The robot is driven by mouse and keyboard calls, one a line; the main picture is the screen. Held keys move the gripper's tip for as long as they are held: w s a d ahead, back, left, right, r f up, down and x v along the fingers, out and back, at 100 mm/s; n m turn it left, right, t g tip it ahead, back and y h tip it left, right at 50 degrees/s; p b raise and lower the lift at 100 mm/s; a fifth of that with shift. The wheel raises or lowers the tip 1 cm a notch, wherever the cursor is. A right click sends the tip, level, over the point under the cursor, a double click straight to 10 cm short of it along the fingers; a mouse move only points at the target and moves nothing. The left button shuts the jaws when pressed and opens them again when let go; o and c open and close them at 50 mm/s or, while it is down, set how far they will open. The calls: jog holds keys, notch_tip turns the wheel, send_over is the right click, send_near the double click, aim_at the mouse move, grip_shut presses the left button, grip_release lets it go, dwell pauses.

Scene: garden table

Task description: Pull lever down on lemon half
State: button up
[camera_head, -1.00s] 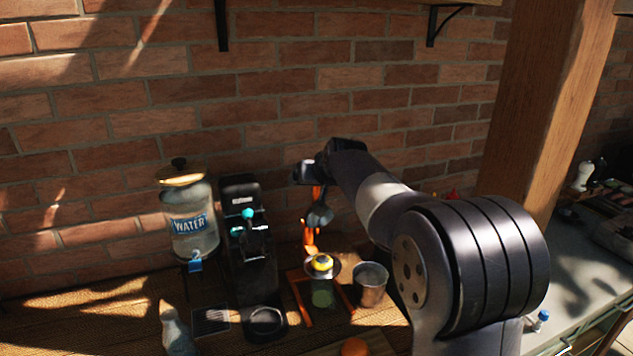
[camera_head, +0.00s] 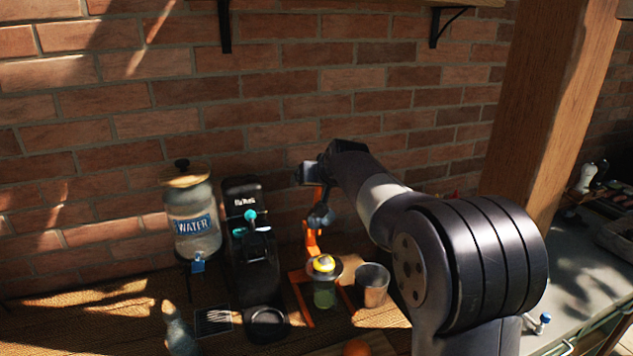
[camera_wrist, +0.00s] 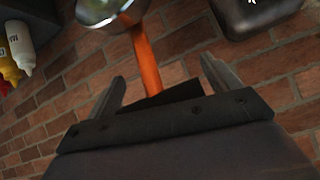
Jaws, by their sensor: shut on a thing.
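An orange juicer press (camera_head: 299,290) stands on the table with a yellow lemon half (camera_head: 323,263) on its round holder. A glass (camera_head: 325,295) stands below the holder. The metal press head (camera_head: 321,217) hangs above the lemon half, apart from it. The orange lever (camera_wrist: 145,62) rises past the press head, and its dark end (camera_wrist: 165,103) lies between my fingers. My gripper (camera_head: 310,173) is up at the top of the lever, shut on it; its fingers (camera_wrist: 162,84) also show in the wrist view. My wrist partly hides the lever's upper end in the head view.
A metal cup (camera_head: 371,285) stands right of the press. A black coffee machine (camera_head: 250,260) and a water jar (camera_head: 192,215) stand to the left. A clear bottle (camera_head: 178,330) and an orange fruit (camera_head: 356,347) are near the front. A brick wall is close behind.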

jog(key=shift+s+f, duration=0.1)
jog(key=shift+f, duration=0.5)
jog(key=o, duration=1)
jog(key=shift+o, duration=1)
jog(key=shift+w+a, duration=0.1)
jog(key=shift+w, duration=0.15)
jog(key=shift+o, duration=0.3)
jog(key=shift+r, duration=0.1)
jog(key=shift+s+r, duration=0.35)
jog(key=shift+r, duration=0.1)
jog(key=b+v, duration=0.2)
jog(key=v, duration=0.8)
jog(key=shift+b, duration=0.4)
